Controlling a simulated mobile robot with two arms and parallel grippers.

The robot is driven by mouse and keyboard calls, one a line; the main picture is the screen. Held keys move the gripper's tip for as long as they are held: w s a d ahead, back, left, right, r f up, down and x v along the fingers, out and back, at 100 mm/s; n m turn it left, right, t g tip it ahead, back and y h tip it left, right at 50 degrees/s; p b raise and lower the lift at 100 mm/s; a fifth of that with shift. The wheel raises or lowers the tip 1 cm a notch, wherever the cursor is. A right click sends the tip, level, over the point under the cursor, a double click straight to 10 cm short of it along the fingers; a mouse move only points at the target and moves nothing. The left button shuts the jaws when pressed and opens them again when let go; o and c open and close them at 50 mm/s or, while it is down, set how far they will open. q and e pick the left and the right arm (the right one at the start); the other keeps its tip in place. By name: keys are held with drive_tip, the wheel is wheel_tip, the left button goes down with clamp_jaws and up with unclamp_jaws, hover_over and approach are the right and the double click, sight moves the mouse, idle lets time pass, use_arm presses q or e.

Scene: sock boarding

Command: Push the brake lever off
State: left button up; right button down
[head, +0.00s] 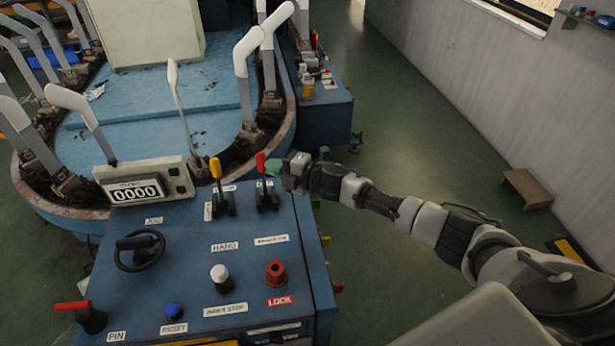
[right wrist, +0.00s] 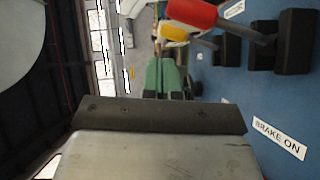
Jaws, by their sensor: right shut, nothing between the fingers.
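The brake lever (head: 262,163) has a red handle on a black base and stands nearly upright at the back right of the blue control panel. Its red handle also shows at the top of the right wrist view (right wrist: 192,12), above and to the right of my fingers. A "BRAKE ON" label (right wrist: 278,138) lies on the panel in front of it. My right gripper (head: 273,169) has green fingertips, is shut and empty, and is just right of the red handle. I cannot tell whether they touch. My left gripper is not in view.
A yellow-handled lever (head: 215,168) stands close left of the red one. A counter box (head: 146,181), a black handwheel (head: 139,250), a white knob (head: 221,276) and a red lock button (head: 276,272) are also on the panel.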

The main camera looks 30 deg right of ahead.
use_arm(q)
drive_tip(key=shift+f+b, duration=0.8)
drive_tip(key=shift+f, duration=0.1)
use_arm(e)
drive_tip(key=v, duration=0.9)
drive_tip(key=shift+w+d+r, duration=0.2)
drive_tip(key=shift+d+r, duration=0.2)
